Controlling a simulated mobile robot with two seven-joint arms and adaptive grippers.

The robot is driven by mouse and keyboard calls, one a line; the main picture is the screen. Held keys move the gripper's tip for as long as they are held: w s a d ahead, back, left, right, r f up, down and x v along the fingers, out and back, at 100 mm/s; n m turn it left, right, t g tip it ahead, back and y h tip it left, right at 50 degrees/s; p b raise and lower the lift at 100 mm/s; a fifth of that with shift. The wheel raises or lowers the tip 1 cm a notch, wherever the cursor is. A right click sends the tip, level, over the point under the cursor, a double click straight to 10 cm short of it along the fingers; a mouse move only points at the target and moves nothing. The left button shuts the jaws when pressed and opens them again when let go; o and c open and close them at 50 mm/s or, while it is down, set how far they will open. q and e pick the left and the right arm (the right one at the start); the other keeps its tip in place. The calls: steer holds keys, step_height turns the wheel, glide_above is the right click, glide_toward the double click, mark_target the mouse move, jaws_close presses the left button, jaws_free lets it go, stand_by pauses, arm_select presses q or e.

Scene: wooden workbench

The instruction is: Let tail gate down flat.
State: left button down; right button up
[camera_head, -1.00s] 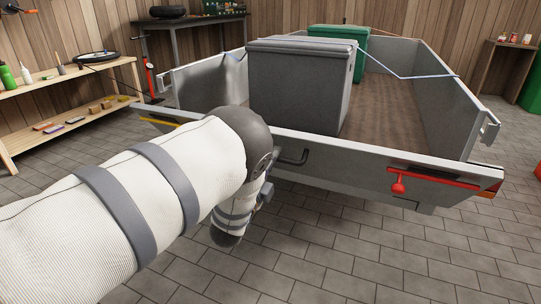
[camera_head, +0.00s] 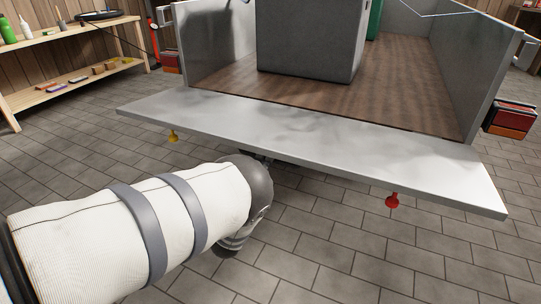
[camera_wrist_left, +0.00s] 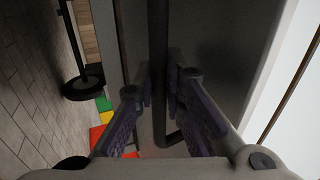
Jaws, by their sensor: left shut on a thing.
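The grey metal tail gate (camera_head: 310,143) is swung down and looks about level with the trailer's wooden bed (camera_head: 400,98) in the head view. In the wrist view my left gripper (camera_wrist_left: 160,88) is shut on the dark bar handle (camera_wrist_left: 160,50), with a finger on each side. The gate's grey face (camera_wrist_left: 225,55) is close behind the handle. In the head view my left arm reaches to the gate's outer edge, and its gripper is mostly hidden there. My right gripper is not in view.
A large grey box (camera_head: 311,38) stands on the bed in front of a green box (camera_head: 375,20). A wooden shelf (camera_head: 75,85) stands at the left. Tiled floor before the gate is clear.

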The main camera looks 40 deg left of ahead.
arm_select(q)
steer(key=shift+w+f+t+b, duration=0.15)
steer(key=shift+f+t+b, duration=0.35)
steer(key=shift+f+b, duration=0.35)
steer(key=shift+r+y, duration=0.1)
steer(key=shift+y, duration=0.3)
steer(key=c, duration=1.7)
jaws_free()
steer(key=shift+o, duration=0.2)
steer(key=v, duration=1.2)
steer(key=shift+a, duration=0.1)
